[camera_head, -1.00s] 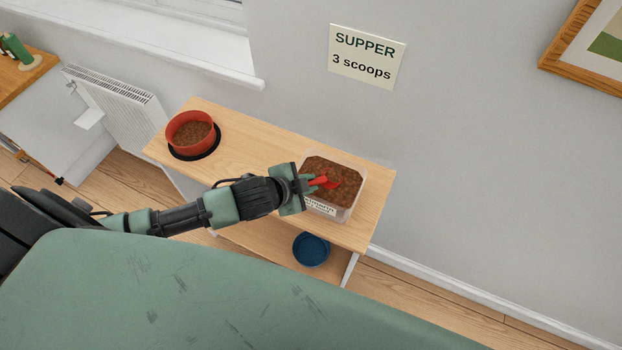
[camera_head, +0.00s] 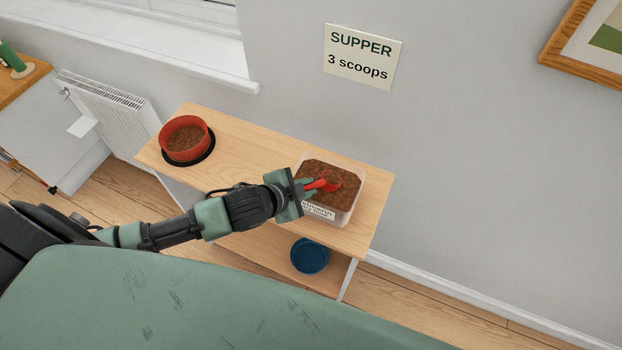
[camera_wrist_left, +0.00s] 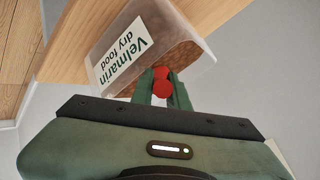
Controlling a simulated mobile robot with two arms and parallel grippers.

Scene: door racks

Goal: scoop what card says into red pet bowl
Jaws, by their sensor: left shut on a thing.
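The card (camera_head: 361,56) on the wall reads "SUPPER 3 scoops". The red pet bowl (camera_head: 187,140) stands on a black mat at the left end of the shelf top, with brown kibble in it. A clear tub of kibble (camera_head: 345,217) stands to the right; its label reads "Velmarin dry food" in the left wrist view (camera_wrist_left: 124,52). My left gripper (camera_head: 306,188) is shut on the red scoop (camera_head: 330,184) at the tub's left side. The scoop's head is over or in the kibble; I cannot tell how full it is. My right gripper is out of view.
The wooden shelf unit (camera_head: 243,150) has clear top space between bowl and tub. A blue bowl (camera_head: 310,256) sits on its lower shelf. A radiator (camera_head: 112,108) and windowsill (camera_head: 190,62) are at the left, a picture frame (camera_head: 580,50) at the upper right.

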